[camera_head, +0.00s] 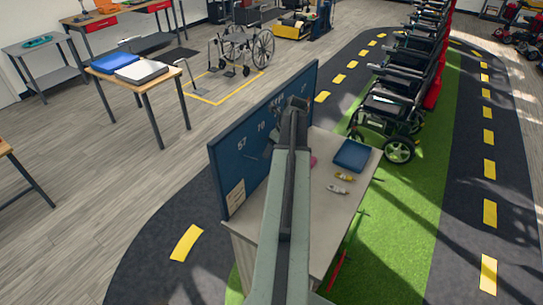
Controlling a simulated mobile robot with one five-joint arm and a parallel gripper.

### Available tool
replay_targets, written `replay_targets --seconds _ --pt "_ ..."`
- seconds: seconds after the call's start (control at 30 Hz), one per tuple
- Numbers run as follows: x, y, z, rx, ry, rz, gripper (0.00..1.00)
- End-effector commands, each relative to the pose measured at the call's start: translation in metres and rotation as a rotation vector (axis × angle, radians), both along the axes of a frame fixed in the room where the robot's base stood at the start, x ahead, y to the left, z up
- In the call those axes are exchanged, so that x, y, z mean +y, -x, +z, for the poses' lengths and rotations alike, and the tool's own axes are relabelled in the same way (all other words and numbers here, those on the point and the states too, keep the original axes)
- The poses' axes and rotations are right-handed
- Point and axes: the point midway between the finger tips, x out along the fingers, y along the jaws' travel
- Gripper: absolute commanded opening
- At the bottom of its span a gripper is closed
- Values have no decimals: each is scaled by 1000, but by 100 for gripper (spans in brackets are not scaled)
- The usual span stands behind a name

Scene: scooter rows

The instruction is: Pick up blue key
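I cannot make out a blue key for certain. A dark blue upright board (240,160) with pale numbers stands along the left side of a small counter (318,215). Small dark or grey shapes show against the board beside my arm, too small to identify. On the counter lie a small yellow item (345,177), a small whitish item (337,189) and a pink item (313,161), which may be tagged keys. My arm reaches up across the counter and hides part of it and the board. My gripper's fingers cannot be made out at its far end.
A blue tray (352,156) lies at the counter's back right. Wheelchairs (395,115) stand in a row on the green strip (400,215) at right. A wooden table (140,80) with blue and grey flat items stands at left. The grey floor at left is mostly clear.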

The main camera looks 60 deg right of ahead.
Motion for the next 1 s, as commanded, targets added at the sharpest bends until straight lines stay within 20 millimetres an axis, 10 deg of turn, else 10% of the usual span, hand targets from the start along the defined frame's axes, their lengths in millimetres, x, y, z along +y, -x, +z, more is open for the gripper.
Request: replay_targets --seconds 0.37,0.57,1.0 --pt "1 -10 -23 0 0 1 55" --pt "1 -10 -22 0 0 2 0" --pt "2 -4 -16 0 0 1 0"
